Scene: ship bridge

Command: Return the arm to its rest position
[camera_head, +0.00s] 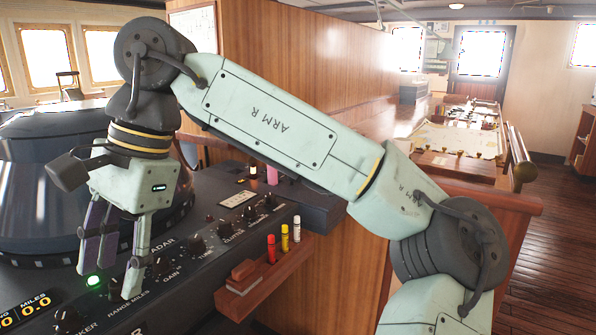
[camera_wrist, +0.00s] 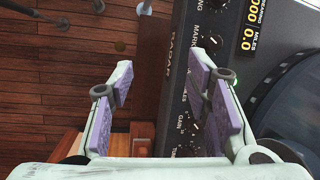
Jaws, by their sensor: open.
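My gripper (camera_head: 108,268) hangs pointing down over the front panel of the radar console (camera_head: 185,238) at the left of the head view. Its purple-padded fingers are apart with nothing between them. My pale green arm, marked "ARM R", reaches from the lower right up across the picture and bends down at the left. In the wrist view my gripper (camera_wrist: 162,80) is open above the console's front edge, with the panel (camera_wrist: 210,60) on the right. The head view does not clearly show whether the fingertips touch the panel.
A green light (camera_head: 94,281) and several knobs are close to my fingers. A small wooden rack (camera_head: 262,285) with red, yellow and white markers (camera_head: 284,238) juts from the console front. A wooden partition (camera_head: 290,60) rises behind my arm. A chart table (camera_head: 455,140) stands back right; wooden floor (camera_head: 550,245) is clear.

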